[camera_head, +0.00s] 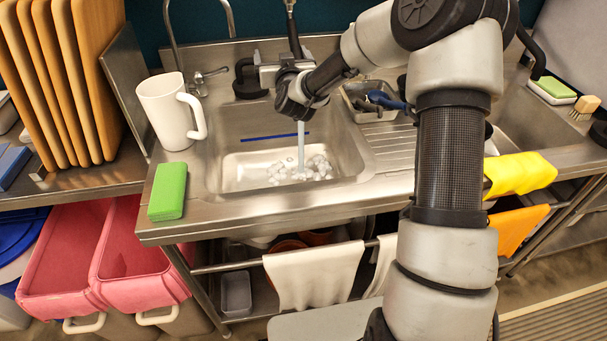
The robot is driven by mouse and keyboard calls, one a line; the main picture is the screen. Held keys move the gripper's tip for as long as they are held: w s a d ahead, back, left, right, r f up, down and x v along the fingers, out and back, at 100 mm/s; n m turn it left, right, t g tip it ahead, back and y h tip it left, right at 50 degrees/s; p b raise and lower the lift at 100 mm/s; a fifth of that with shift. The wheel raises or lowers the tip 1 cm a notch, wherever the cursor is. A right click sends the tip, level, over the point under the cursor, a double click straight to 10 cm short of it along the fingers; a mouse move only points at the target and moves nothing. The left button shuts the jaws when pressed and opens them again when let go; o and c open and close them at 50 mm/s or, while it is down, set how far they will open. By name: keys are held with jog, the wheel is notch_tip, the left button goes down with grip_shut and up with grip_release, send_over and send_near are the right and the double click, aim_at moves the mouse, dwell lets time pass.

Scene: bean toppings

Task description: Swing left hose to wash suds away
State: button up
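A metal sink basin (236,150) is set in the steel counter. White suds (300,170) lie on its floor, right of the middle. A stream of water (301,145) falls from above and lands among the suds. My gripper (268,76) is over the back part of the basin, beside the dark hose (293,36) that hangs from above. The arm and wrist hide the hose's lower end. I cannot tell whether the fingers are closed on the hose.
A white pitcher (166,110) and a green sponge (168,191) stand left of the basin. A tray with utensils (372,98) sits to the right. A yellow cloth (520,173) hangs over the front edge at right. Wooden boards (82,75) stand at far left.

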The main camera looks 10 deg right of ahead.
jog(key=shift+w+a, duration=0.15)
jog(key=shift+a, duration=0.8)
jog(key=s+a+b, duration=0.1)
jog(key=s+b, duration=0.1)
jog(key=s, duration=0.6)
jog(key=shift+s+r+b, duration=0.25)
jog(key=shift+s+b, duration=0.05)
jog(key=shift+b, duration=0.05)
jog(key=shift+a, duration=0.1)
dwell(0.3)
